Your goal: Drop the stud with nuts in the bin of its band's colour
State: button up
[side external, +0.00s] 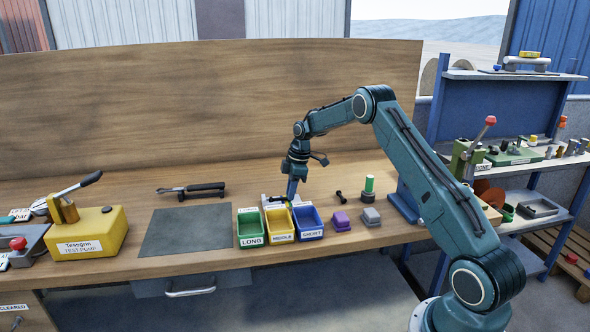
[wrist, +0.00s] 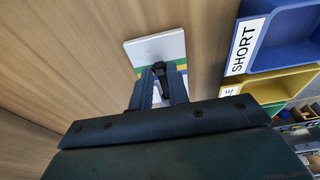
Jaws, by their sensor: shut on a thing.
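My gripper (side external: 291,197) points down just behind the row of bins. It is shut on a dark stud with nuts, whose end (wrist: 159,69) shows between the fingers (wrist: 160,92) in the wrist view. Most of the stud is hidden, and I cannot tell its band's colour. The green bin (side external: 251,241) is marked LONG, the yellow bin (side external: 281,237) MIDDLE, and the blue bin (side external: 310,234) SHORT. In the wrist view the blue bin (wrist: 262,62) and yellow bin (wrist: 285,85) lie to the right of my gripper.
A white card with coloured stripes (wrist: 155,47) lies below my fingers. A dark bolt (side external: 340,196), a green cylinder (side external: 369,184), a purple block (side external: 341,221) and a grey block (side external: 371,216) stand right of the bins. A yellow test pump (side external: 85,235) stands far left.

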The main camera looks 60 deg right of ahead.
jog(key=shift+s+d+f, duration=0.25)
jog(key=shift+s+d, duration=0.2)
jog(key=shift+s, duration=0.1)
jog(key=o, duration=0.6)
jog(key=shift+r, duration=0.1)
jog(key=shift+w+r, duration=0.1)
jog(key=shift+r, duration=0.05)
jog(key=v, duration=0.4)
jog(key=w+a+v, duration=0.1)
jog(key=v, duration=0.1)
jog(key=shift+d+r, duration=0.1)
jog(key=shift+r, duration=0.4)
dwell(0.5)
